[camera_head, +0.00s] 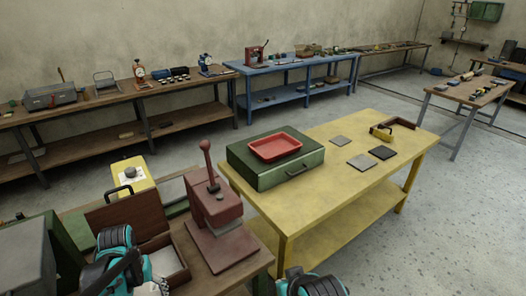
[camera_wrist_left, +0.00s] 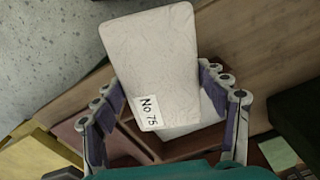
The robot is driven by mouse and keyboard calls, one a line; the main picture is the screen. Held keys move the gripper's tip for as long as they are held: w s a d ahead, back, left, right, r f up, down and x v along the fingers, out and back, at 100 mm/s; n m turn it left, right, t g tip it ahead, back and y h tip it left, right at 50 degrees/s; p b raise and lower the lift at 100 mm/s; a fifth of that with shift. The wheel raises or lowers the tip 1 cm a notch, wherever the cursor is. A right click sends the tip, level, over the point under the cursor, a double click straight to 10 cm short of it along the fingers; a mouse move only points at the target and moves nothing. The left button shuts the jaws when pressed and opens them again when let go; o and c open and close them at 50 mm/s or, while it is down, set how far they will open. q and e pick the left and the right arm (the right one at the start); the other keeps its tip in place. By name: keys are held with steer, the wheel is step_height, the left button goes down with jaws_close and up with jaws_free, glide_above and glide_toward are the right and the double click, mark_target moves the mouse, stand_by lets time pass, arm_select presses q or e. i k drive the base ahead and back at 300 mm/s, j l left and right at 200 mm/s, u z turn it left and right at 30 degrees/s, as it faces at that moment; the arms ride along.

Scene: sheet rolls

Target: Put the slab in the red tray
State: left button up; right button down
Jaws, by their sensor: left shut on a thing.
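The slab (camera_wrist_left: 155,55) is a pale, off-white block with a "No 75" label at its lower left corner in the left wrist view. My left gripper (camera_wrist_left: 163,98) is shut on it, one finger at each side, over an open brown box. In the head view my left gripper (camera_head: 160,286) is at the bottom left by that box (camera_head: 183,276); I cannot clearly tell the slab from the box's pale inside there. The red tray (camera_head: 276,146) looks empty and sits on a green case on the yellow table. My right gripper is out of view.
A dark red press (camera_head: 215,215) with an upright lever stands between the box and the green case (camera_head: 290,174). The yellow table (camera_head: 330,205) also holds flat grey plates (camera_head: 362,162) and a brown open holder (camera_head: 392,130). The table's front part is clear.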

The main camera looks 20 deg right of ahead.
mark_target(275, 150)
steer(key=i+l, duration=0.1)
steer(key=l, duration=0.3)
steer(key=i+l, duration=0.15)
steer(key=l, duration=0.3)
steer(key=i+l+u, duration=0.1)
steer(key=l, duration=0.3)
steer(key=i+l, duration=0.1)
steer(key=l, duration=0.3)
steer(key=i+l, duration=0.1)
steer(key=l, duration=0.35)
steer(key=i+l+u, duration=0.1)
steer(key=l, duration=0.3)
